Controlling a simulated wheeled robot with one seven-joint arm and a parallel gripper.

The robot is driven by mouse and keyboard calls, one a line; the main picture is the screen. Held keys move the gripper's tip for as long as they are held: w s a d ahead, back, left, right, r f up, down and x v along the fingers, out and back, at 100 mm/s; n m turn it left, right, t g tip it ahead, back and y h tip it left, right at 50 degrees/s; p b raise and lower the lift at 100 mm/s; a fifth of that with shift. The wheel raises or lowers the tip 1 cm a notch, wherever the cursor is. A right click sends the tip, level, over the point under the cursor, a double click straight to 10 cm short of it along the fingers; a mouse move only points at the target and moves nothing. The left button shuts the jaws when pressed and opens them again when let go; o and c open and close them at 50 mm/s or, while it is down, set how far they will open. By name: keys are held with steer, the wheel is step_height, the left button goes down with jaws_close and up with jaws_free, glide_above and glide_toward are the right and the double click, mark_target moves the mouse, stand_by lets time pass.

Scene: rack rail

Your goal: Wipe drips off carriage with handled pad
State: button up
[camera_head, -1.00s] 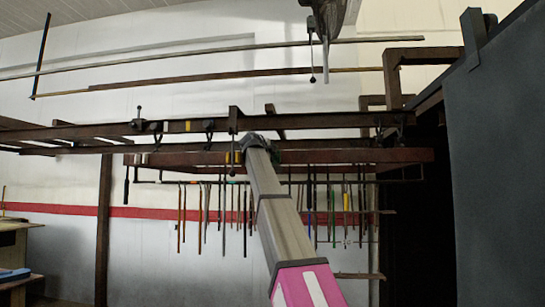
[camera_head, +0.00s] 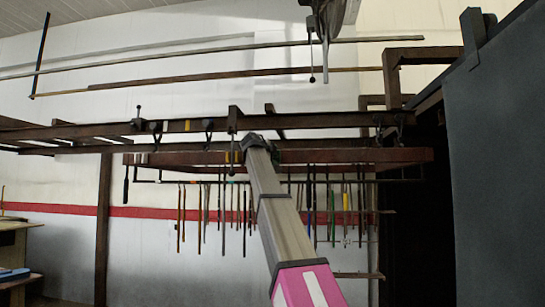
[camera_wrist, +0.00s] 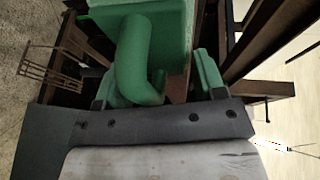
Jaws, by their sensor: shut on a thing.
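A green handled pad (camera_wrist: 165,20) fills the top middle of the wrist view, with a thick curved handle (camera_wrist: 135,55). My gripper (camera_wrist: 158,88) is shut on the pad; the exact contact on the handle is partly hidden. In the head view my arm reaches up to the rack, and its end (camera_head: 256,143) is at the dark lower rail (camera_head: 330,156); the pad is mostly hidden there. I cannot clearly pick out the carriage or any drips.
Dark upper rails (camera_head: 300,121) carry clamps and hooks. Several thin rods (camera_head: 223,215) hang below the rack. A large dark grey panel (camera_head: 500,150) stands at the right. In the wrist view brown beams (camera_wrist: 275,40) run close beside the pad.

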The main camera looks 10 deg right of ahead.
steer(key=shift+d, duration=0.15)
steer(key=shift+s+d, duration=0.35)
steer(key=shift+d, duration=0.55)
steer(key=shift+s+d, duration=0.35)
steer(key=shift+d, duration=0.5)
steer(key=shift+w, duration=0.15)
steer(key=shift+w+a+r, duration=0.1)
steer(key=shift+w+a, duration=0.15)
steer(key=shift+a, duration=0.4)
steer(key=shift+w+a+f, duration=0.1)
steer(key=shift+w+a, duration=0.2)
steer(key=shift+a, duration=0.3)
steer(key=shift+w+a+r, duration=0.1)
steer(key=shift+w+a, duration=0.15)
steer(key=shift+a, duration=0.4)
steer(key=shift+s+a, duration=0.2)
steer(key=shift+s, duration=0.5)
steer(key=shift+s+a, duration=0.15)
steer(key=shift+s, duration=0.5)
steer(key=shift+s+a, duration=0.25)
steer(key=shift+s, duration=0.55)
steer(key=shift+s+a, duration=0.25)
steer(key=shift+s, duration=0.5)
